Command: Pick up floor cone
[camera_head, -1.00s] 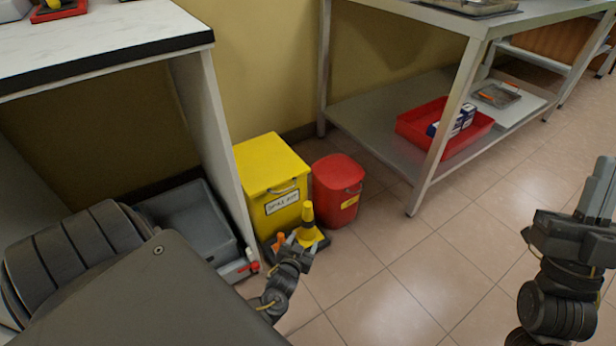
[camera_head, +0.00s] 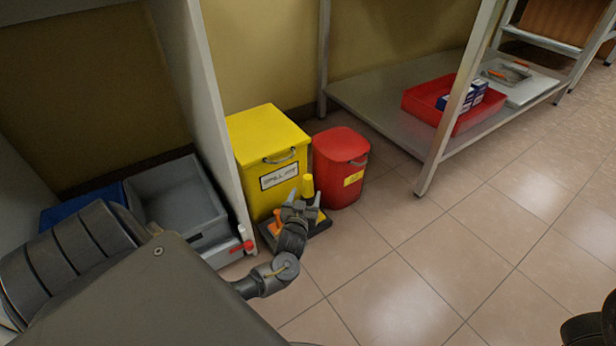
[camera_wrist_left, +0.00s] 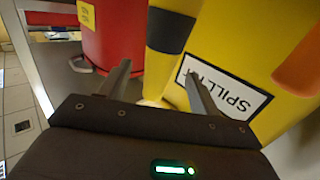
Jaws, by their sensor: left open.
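The floor cone (camera_head: 307,185) is yellow with a black band and stands in front of the yellow spill-kit bin. My left gripper (camera_head: 304,207) hides much of it in the head view. In the left wrist view the cone's black band (camera_wrist_left: 169,31) shows upright just beyond the fingers. My left gripper (camera_wrist_left: 157,77) is open there, with its two fingertips apart on either side of the cone's line and nothing visibly clamped. Whether a finger touches the cone cannot be told. My right gripper is out of view; only a dark part of that arm shows at the bottom right corner.
The yellow spill-kit bin (camera_head: 265,135) and a red bin (camera_head: 339,160) stand close behind the cone. An orange object (camera_head: 277,226) sits left of my left gripper. A grey crate (camera_head: 180,205) lies under the bench at left. Tiled floor (camera_head: 420,265) is clear to the right.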

